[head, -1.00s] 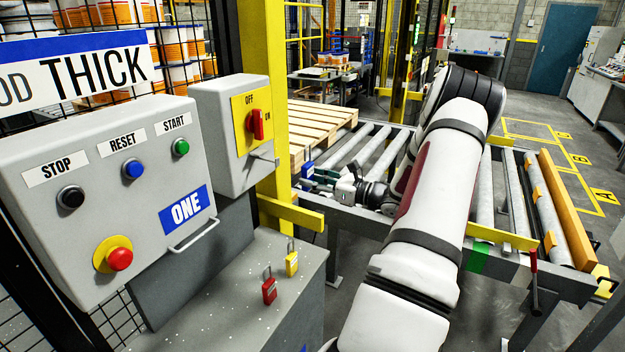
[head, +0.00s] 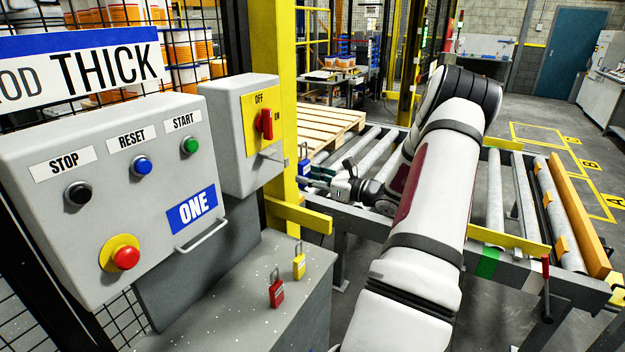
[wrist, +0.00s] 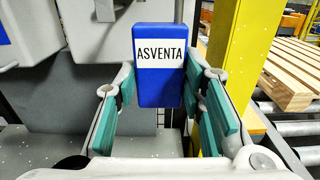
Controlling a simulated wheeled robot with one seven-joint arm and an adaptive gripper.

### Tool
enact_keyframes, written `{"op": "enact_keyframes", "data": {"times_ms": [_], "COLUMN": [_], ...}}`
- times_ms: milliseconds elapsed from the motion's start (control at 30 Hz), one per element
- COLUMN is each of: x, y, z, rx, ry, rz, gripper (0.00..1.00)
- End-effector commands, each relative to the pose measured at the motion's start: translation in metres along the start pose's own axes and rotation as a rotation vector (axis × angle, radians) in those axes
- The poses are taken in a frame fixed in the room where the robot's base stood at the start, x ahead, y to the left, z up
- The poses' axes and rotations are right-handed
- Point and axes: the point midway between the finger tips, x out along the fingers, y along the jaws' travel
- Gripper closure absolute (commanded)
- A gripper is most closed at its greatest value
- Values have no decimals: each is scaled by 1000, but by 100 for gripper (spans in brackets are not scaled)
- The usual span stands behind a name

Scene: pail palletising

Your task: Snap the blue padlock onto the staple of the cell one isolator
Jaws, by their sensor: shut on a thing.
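My gripper (wrist: 160,110) is shut on the blue padlock (wrist: 158,88), its green-padded fingers on either side of the padlock's body.
A yellow post (head: 283,110) stands beside the isolator. A red padlock (head: 276,292) and a yellow padlock (head: 299,264) stand on the grey cabinet top. The button panel (head: 110,200) is at left. A roller conveyor (head: 365,150) and a wooden pallet (head: 325,122) lie behind.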

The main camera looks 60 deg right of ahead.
Motion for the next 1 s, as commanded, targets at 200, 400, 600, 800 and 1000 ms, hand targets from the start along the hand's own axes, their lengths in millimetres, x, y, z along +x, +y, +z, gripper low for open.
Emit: {"op": "enact_keyframes", "data": {"times_ms": [200,400,600,800,1000], "x": [11,20,29,38,47], "y": [0,0,0,0,0], "z": [0,0,0,0,0], "rx": [-1,-1,-1,-1,-1], "ry": [-1,0,-1,-2,-1], "rz": [0,1,1,1,1], "gripper": [100,100,100,100,100]}}
